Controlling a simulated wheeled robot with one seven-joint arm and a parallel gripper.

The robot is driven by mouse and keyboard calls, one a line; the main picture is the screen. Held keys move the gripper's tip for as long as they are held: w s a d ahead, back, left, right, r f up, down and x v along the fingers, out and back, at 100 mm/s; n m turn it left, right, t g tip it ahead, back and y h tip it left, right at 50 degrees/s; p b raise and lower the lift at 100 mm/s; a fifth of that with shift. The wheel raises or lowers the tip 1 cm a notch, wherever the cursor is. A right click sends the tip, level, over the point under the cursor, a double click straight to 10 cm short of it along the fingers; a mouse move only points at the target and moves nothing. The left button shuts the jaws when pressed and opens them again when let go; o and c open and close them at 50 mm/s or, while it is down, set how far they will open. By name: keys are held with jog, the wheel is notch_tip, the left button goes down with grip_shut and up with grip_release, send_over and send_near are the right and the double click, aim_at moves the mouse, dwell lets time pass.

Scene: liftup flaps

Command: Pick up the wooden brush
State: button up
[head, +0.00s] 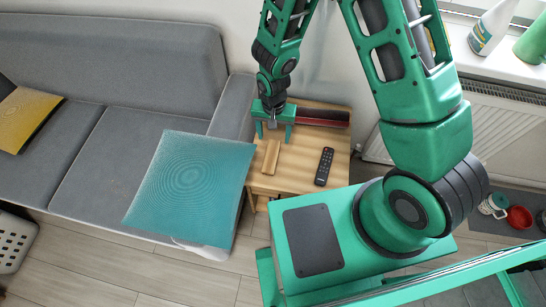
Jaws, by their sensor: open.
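A narrow light-brown wooden piece (270,157), which looks like the wooden brush, lies on the small wooden side table (310,140). No bristles can be made out. My gripper (273,133) points down over the back left of the table, with its two green fingers apart. It appears just behind the brush's far end in the head view. Nothing shows held between the fingers. I cannot tell the exact height of the fingertips above the table.
A black remote (324,166) lies to the right of the brush. A dark red object (323,116) lies at the table's back, partly behind my gripper. A teal cushion (190,185) is close to the table's left side, by the grey sofa (110,60). A radiator (500,125) stands right.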

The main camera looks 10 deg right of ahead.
aim_at(271, 156)
jog(key=shift+s+a+f, duration=0.1)
jog(key=shift+a+f, duration=0.05)
jog(key=shift+f, duration=1.9)
jog(key=shift+s+a+f, duration=0.1)
jog(key=shift+a+f, duration=0.1)
jog(key=shift+f, duration=1.9)
jog(key=shift+s+a+f, duration=0.1)
jog(key=shift+a+f, duration=0.05)
jog(key=shift+f, duration=1.9)
jog(key=c, duration=1.3)
jog(key=shift+r, duration=0.2)
notch_tip(271, 156, up, 10)
jog(key=shift+f, duration=0.15)
